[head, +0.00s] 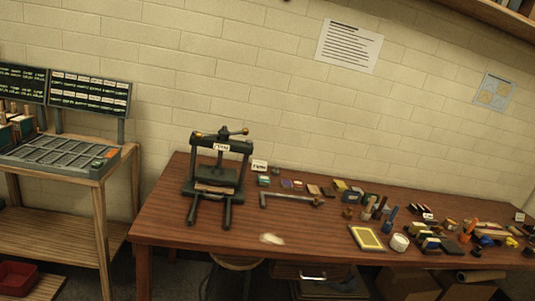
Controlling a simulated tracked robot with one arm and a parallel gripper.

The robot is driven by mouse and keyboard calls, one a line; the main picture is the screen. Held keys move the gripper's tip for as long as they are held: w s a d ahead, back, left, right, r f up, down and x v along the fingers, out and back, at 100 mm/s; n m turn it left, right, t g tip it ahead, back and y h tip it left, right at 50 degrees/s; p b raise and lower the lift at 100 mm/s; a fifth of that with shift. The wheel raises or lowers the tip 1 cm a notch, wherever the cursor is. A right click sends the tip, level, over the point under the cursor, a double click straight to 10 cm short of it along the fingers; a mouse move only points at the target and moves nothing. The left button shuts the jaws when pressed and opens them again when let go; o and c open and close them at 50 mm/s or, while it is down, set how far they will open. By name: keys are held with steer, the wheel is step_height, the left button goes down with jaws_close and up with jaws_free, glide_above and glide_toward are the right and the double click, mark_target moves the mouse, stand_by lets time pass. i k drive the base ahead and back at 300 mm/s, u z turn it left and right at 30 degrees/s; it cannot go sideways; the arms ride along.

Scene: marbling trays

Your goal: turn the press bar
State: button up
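A dark metal press (187,187) stands upright on the left part of the wooden table. A small white label is on the crossbeam below the bar. The press plate (214,174) sits low in the frame, above a pale flat layer on the bed. My gripper is not in view, and nothing touches the bar.
The wooden table (174,235) runs along the brick wall. A long metal tool (290,196) lies right of the press. A yellow-framed tray (367,238), a white jar (399,242) and several bottles crowd the right. A type-case stand (62,158) is at left.

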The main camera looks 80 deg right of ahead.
mark_target(222, 135)
steer(key=z, duration=1.85)
steer(key=k, duration=0.6)
steer(key=u, duration=0.8)
steer(key=i, duration=1.2)
steer(key=u, duration=0.35)
steer(key=i, duration=1.5)
steer(key=z, duration=0.9)
steer(key=i, duration=0.4)
steer(key=z, duration=0.2)
